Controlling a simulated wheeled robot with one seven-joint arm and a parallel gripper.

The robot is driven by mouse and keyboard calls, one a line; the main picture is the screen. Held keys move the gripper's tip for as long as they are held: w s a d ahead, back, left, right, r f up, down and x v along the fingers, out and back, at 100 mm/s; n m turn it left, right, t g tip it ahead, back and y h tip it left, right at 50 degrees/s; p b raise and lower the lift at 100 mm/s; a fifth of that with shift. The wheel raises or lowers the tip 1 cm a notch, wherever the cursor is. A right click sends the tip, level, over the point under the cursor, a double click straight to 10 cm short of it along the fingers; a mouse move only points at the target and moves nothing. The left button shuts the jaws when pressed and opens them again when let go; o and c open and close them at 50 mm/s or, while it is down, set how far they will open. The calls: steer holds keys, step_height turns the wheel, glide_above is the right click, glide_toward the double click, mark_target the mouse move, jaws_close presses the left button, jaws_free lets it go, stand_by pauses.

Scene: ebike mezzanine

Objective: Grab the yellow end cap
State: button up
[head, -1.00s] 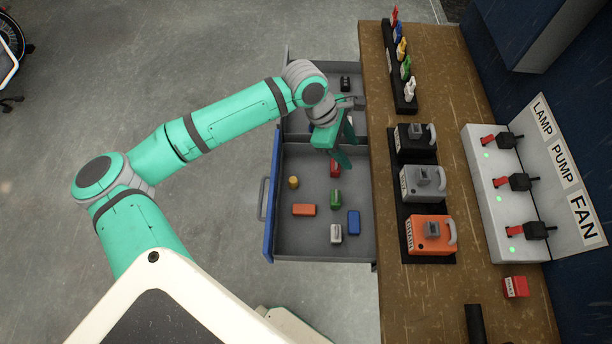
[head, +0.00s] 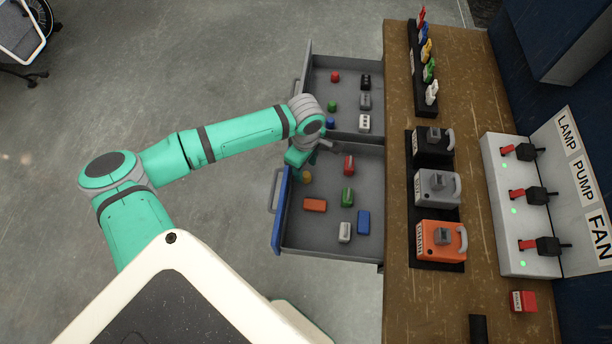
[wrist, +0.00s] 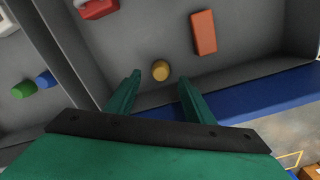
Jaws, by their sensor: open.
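The yellow end cap (wrist: 160,70) is a small round piece on the grey drawer floor. In the wrist view it lies just beyond the fingertips, roughly midway between them. In the head view the yellow end cap (head: 307,176) is partly hidden by my gripper (head: 300,172). My gripper (wrist: 158,80) is open and empty, with one green finger on each side of the cap's line. It does not touch the cap as far as I can tell.
In the same drawer (head: 325,246) lie an orange block (head: 315,205), a red piece (head: 349,165), a green piece (head: 347,197), a blue block (head: 363,222) and a white piece (head: 344,232). The blue drawer front (wrist: 235,103) is close to the cap. A second open drawer (head: 345,67) adjoins it.

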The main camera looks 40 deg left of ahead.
mark_target(306, 174)
step_height(306, 174, down, 4)
steer(key=shift+d+f, duration=0.1)
steer(key=c, duration=1.1)
steer(key=shift+r, duration=0.2)
